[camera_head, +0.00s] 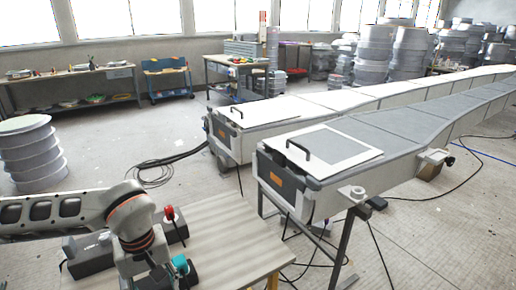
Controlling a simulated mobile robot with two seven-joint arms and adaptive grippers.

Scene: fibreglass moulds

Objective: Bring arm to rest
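My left arm (58,212) comes in from the left edge, level over the near end of a wooden-topped table. Its wrist (133,222) bends downward and runs toward the bottom edge of the view. The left gripper's fingers do not show; they are hidden or below the frame. No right arm or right gripper is in view.
On the table (232,228) are a grey block (88,258), a red-topped item (169,213) and a teal-topped item (181,264) close beside my wrist. The table's right part is bare. Two long moulds with handled lids (338,146) stand beyond it. Stacked rolls (32,150) stand left.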

